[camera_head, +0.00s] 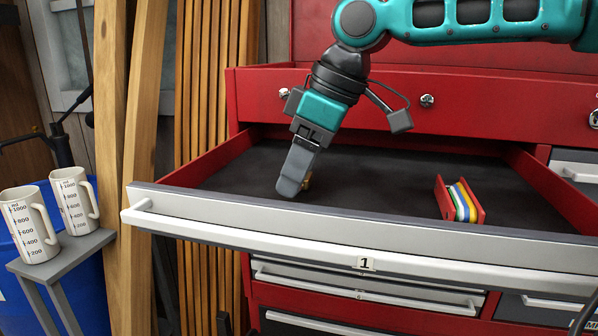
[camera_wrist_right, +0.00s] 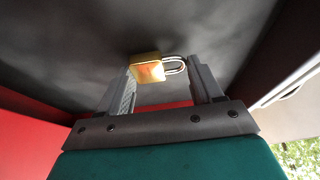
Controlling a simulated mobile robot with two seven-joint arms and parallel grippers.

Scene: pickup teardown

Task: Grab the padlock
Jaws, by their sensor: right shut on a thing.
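The padlock (camera_wrist_right: 147,68) has a brass body and a silver shackle. In the right wrist view it lies across the tips of my right gripper (camera_wrist_right: 165,85), brass body at the left finger and shackle toward the right finger. The gripper is shut on the padlock. I cannot tell whether the padlock touches the drawer floor. My left gripper is not in view.
A red holder with coloured sheets (camera_head: 460,201) stands in the drawer's right part. The drawer's front wall (camera_head: 340,215) with its white handle is close to my gripper. Two measuring jugs (camera_head: 30,225) stand on a grey stand (camera_head: 75,250) at left. The drawer's middle is clear.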

